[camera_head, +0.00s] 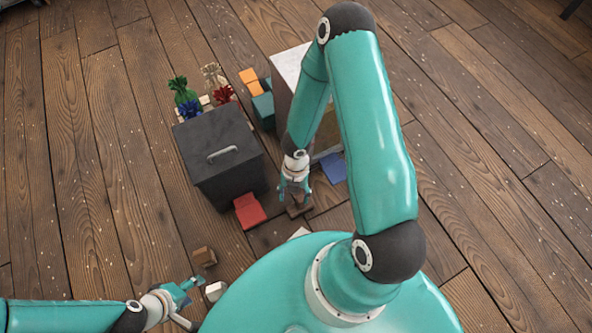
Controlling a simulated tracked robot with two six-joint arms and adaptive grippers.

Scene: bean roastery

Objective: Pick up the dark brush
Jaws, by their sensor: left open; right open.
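My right gripper (295,190) points down, open, in front of the white-topped box. A small dark brown object (300,209) lies on the floor right at its fingertips, partly hidden by them; it may be the dark brush, but its shape is not clear. My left gripper (187,303) is open and empty low in the view. A brown block (204,256) lies on the floor above it, and a small white block (215,291) lies close to its right.
A dark grey box (205,140) with a light handle stands left of centre, a red flat piece (249,210) at its foot. Behind it are colourful tied bundles (186,98) and orange blocks (250,80). A white-topped box (288,66) stands partly behind my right arm.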

